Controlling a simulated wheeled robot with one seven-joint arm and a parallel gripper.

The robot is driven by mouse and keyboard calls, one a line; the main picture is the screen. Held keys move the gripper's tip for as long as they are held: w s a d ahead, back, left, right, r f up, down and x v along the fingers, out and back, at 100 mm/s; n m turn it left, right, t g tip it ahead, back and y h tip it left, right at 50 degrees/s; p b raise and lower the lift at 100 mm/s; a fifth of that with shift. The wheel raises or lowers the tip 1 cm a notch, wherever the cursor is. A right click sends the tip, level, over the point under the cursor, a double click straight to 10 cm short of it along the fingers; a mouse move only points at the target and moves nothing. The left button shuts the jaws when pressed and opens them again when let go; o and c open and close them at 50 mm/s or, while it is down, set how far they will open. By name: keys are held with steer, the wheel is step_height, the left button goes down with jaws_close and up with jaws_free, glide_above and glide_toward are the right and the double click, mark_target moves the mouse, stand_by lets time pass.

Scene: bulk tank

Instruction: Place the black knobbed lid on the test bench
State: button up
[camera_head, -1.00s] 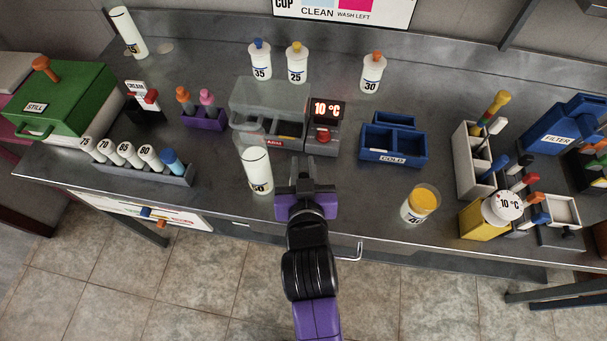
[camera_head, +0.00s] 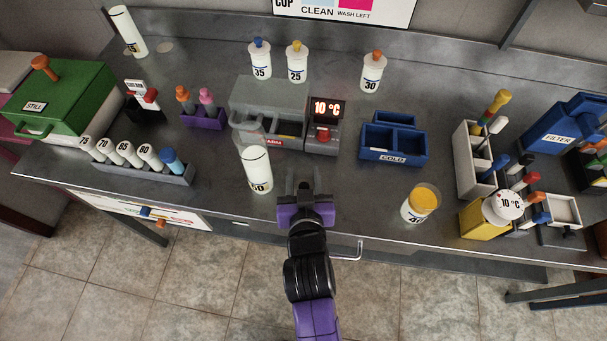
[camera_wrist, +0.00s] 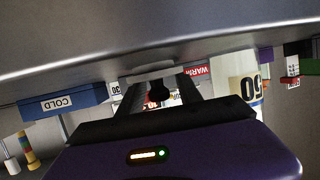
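My gripper (camera_head: 304,178) is low over the front of the grey test bench (camera_head: 370,210), near its front edge. Its two fingers stand apart, with a gap between them. I cannot tell whether this is the black knobbed lid. The lid's plate is not clearly made out in either view.
A white cylinder marked 50 (camera_head: 257,170) stands close left of my gripper. The grey WARM bath (camera_head: 268,105) and the blue COLD box (camera_head: 393,156) are behind it. A cup with a yellow top (camera_head: 424,196) stands to the right. Bare bench lies between gripper and cup.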

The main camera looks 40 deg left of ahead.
steer(key=shift+r, duration=0.2)
steer(key=b+v, duration=0.1)
steer(key=v, duration=1.1)
steer(key=s+d+f+m+t+h, duration=0.1)
steer(key=s+d+m+h, duration=0.1)
steer(key=d, duration=0.8)
steer(key=s+d+f+m+t+h, duration=0.1)
steer(key=s+d+m+t+h, duration=0.1)
steer(key=d, duration=0.8)
steer(key=s+d+r+m+h, duration=0.1)
steer(key=s+d+r+h, duration=0.1)
steer(key=d, duration=0.3)
steer(key=s+d+r+m+t+h, duration=0.1)
steer(key=s+d+r+m+h, duration=0.1)
steer(key=s+d, duration=0.3)
steer(key=s+d+r+m+h, duration=0.1)
steer(key=s+d+r, duration=0.2)
steer(key=s+d, duration=0.1)
steer(key=shift+d+r+m+t+h, duration=0.3)
steer(key=shift+d+m+t+h, duration=0.1)
steer(key=shift+d, duration=0.45)
